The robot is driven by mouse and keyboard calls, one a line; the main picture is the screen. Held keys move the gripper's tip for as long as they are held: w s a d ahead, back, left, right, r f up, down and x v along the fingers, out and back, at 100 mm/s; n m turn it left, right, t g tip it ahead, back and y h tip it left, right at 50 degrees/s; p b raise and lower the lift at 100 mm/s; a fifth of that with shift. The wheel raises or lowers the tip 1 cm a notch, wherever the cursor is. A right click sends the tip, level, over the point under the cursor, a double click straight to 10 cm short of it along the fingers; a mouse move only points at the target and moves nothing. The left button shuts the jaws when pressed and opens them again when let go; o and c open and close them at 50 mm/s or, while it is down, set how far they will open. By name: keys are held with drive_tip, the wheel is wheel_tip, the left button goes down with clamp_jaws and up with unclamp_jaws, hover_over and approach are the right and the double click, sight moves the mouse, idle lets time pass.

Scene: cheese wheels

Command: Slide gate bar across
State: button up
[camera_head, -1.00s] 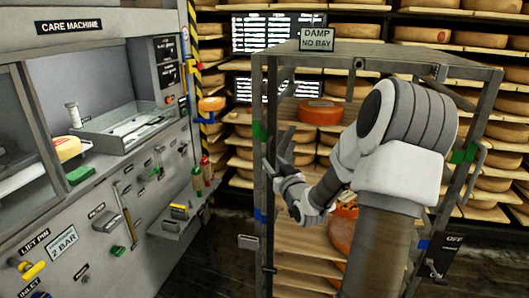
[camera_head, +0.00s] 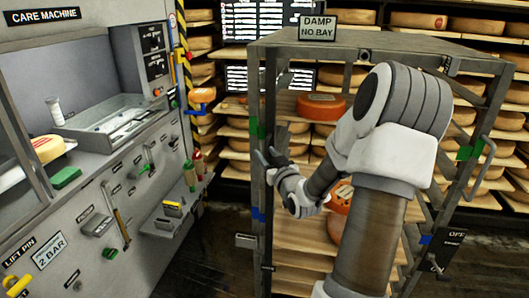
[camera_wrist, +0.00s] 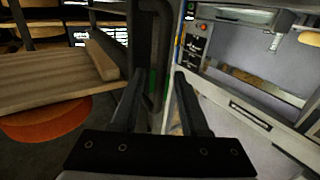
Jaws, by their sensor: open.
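A grey metal rack (camera_head: 259,90) with a sign reading DAMP NO BAY (camera_head: 318,27) stands ahead. I cannot single out the gate bar with certainty. My gripper (camera_head: 272,149) is open at the rack's left front post, below its green mark. In the wrist view my gripper (camera_wrist: 160,104) has its two dark fingers spread. A dark upright (camera_wrist: 139,50) with a curved bar (camera_wrist: 165,22) beside it shows beyond and between the fingertips. Contact cannot be told. Orange cheese wheels (camera_head: 321,106) sit on the rack's wooden shelves, partly hidden by my arm.
The care machine (camera_head: 90,110), with protruding levers and a small ledge (camera_head: 176,218), stands left. A striped post (camera_head: 181,60) rises between machine and rack. Cheese shelves (camera_head: 425,21) fill the back. Dark floor (camera_head: 205,262) is open between machine and rack.

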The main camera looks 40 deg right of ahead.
clamp_jaws()
idle(0.3)
idle(1.2)
